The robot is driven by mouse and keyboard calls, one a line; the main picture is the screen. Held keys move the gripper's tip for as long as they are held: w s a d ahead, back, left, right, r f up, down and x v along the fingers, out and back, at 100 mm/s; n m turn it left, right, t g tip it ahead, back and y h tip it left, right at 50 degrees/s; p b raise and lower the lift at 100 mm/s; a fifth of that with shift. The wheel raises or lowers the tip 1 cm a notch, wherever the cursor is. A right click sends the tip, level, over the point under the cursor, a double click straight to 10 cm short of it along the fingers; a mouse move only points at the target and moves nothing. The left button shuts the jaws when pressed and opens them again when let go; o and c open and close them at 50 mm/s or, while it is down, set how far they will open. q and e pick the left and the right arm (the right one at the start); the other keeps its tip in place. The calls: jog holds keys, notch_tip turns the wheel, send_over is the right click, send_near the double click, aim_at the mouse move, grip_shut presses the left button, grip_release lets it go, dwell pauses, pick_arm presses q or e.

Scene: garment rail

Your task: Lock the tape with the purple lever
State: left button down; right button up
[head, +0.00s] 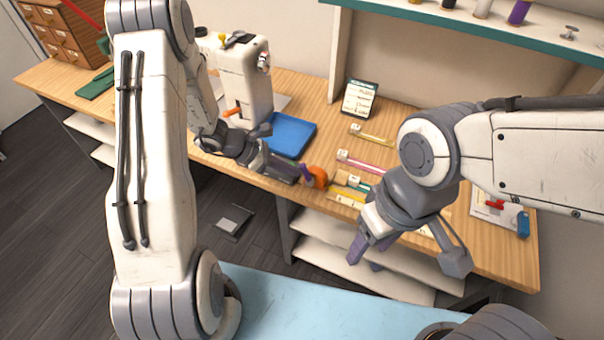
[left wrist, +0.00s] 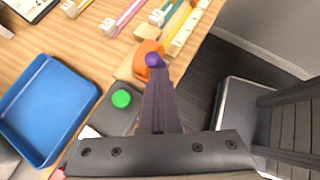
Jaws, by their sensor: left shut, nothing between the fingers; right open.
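An orange tape case (head: 318,177) sits near the front edge of the wooden table; it also shows in the left wrist view (left wrist: 146,48). A small purple lever (left wrist: 154,60) with a rounded end is on its near side. My left gripper (head: 299,175) is shut and empty. Its fingertips (left wrist: 157,72) are right at the purple lever; I cannot tell whether they touch it. They hide part of the case's near side. My right gripper (head: 367,257) is open and empty, in front of the table edge, right of the tape case.
A blue tray (head: 291,136) lies behind my left gripper. A grey block with a green button (left wrist: 121,98) is beside its fingers. Several coloured strips, one yellow (left wrist: 186,28), lie past the case. A white machine (head: 242,75) stands back left.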

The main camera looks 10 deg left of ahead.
pick_arm(q)
jog(key=d+y+b, duration=0.1)
jog(key=d+m+y+b, duration=0.1)
jog(key=y, duration=0.1)
jog(key=d+r+y+b, duration=0.1)
jog(key=d, duration=0.1)
jog(key=shift+s+t+y, duration=0.25)
jog(key=shift+t+y, duration=0.05)
jog(key=shift+y, duration=0.1)
jog(key=shift+r, duration=0.15)
jog(key=shift+r+p, duration=0.55)
jog(key=shift+r, duration=0.1)
jog(key=shift+a, duration=0.1)
